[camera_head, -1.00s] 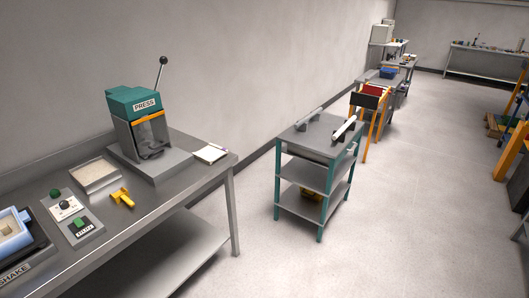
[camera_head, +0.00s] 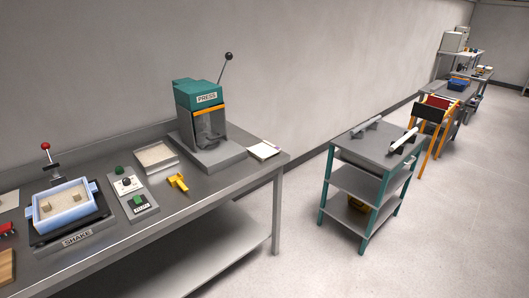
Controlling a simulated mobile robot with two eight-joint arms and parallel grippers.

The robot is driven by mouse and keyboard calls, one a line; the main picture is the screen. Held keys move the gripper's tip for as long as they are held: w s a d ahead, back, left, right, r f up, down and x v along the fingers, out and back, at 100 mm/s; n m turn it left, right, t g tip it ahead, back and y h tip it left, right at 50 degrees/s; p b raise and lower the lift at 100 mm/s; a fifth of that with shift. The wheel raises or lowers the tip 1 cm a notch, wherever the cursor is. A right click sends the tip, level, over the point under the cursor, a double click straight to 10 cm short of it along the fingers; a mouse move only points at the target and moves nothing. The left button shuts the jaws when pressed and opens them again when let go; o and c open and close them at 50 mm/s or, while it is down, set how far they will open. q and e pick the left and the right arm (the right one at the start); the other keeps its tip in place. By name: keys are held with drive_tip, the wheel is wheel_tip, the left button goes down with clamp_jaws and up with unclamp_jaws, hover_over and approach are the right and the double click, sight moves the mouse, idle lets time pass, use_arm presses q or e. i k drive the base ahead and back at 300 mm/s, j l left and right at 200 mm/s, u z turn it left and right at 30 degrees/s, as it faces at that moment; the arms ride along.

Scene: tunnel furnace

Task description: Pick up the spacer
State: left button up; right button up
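A small yellow piece (camera_head: 178,182) lies on the grey workbench, near its front edge, between the control panel and the press. It may be the spacer, but I cannot tell for sure. Neither of my grippers is in view.
The green press (camera_head: 203,124) stands at the back of the workbench (camera_head: 215,188). A light-blue box (camera_head: 66,208) sits on the shake station at left, near a control panel (camera_head: 132,192) and a sand tray (camera_head: 156,157). A teal-legged cart (camera_head: 370,178) stands to the right. Open floor lies beyond it.

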sight(45, 206)
drive_tip(key=u, duration=1.65)
drive_tip(key=i, duration=0.15)
drive_tip(key=l+u, duration=0.05)
